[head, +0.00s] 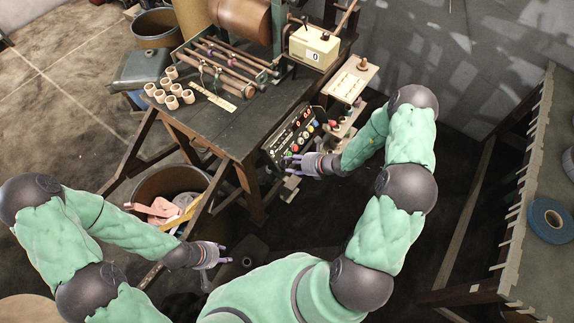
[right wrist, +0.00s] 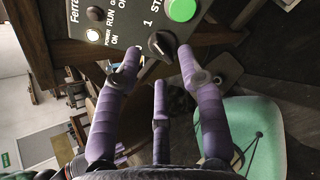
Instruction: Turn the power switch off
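The dark green control panel (head: 278,150) is on the side of the bench and fills the top of the right wrist view (right wrist: 60,8). There it shows POWER ON and RUN ON lettering, a pale lit lamp (right wrist: 92,35), a black rotary knob (right wrist: 162,44) and a green button (right wrist: 181,9). I cannot clearly make out the power switch; my left-hand finger covers part of the panel beside the POWER lettering. My right gripper (right wrist: 159,56) is open at the panel, its purple fingers spread to either side of the black knob. My left gripper (head: 222,256) is open and empty, low beside the bin.
The bench (head: 205,127) carries rollers, several cream spools (head: 171,73) and a counter box (head: 314,47). A bin (head: 150,185) with tape scraps stands under its left end. A rack table with a blue tape roll (head: 550,220) is at the right. Dark floor lies between.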

